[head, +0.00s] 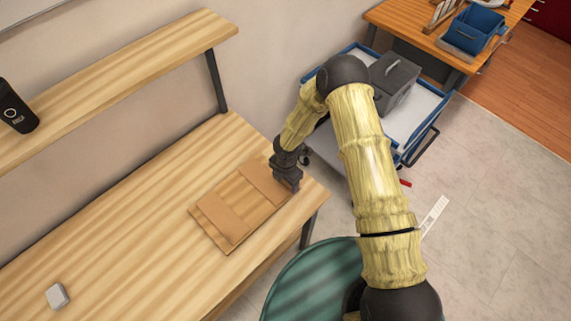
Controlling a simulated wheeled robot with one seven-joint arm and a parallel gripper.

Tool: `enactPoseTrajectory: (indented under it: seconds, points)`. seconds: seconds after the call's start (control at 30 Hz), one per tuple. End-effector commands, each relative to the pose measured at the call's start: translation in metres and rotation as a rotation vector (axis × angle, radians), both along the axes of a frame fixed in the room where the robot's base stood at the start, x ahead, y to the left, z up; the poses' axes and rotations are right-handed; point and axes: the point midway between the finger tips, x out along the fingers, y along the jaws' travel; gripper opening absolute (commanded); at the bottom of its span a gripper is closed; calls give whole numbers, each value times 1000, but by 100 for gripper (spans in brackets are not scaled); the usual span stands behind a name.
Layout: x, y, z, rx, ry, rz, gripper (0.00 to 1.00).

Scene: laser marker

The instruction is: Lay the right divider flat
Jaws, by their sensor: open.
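A flat tan wooden board or shallow tray (233,190) lies near the right end of the wooden workbench. A plain brown panel, which looks like the left divider (219,219), lies along its near-left part. A second plain brown panel, which looks like the right divider (262,179), lies at its far-right part and appears flat, with its right end close to my gripper. My gripper (294,187) is dark, open and low at the right edge of the board. Its fingers are small here, and I cannot tell whether they touch the right divider.
A small grey block (57,296) lies at the workbench's (130,215) lower left. A wooden shelf (120,70) with a black device (16,108) overhangs the back. A blue-edged cart (425,108) carrying a grey box (393,78) stands beyond my arm. The bench's middle is clear.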

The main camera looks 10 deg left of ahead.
Motion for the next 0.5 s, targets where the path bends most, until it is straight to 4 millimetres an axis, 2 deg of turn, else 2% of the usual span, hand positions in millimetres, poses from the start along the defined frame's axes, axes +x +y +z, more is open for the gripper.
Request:
enactPoseTrajectory:
  seconds: [0.17, 0.5]
  points:
    - [2, 0, 26, 1, -3, -1, 67]
    - [2, 0, 90, 2, -4, 0, 67]
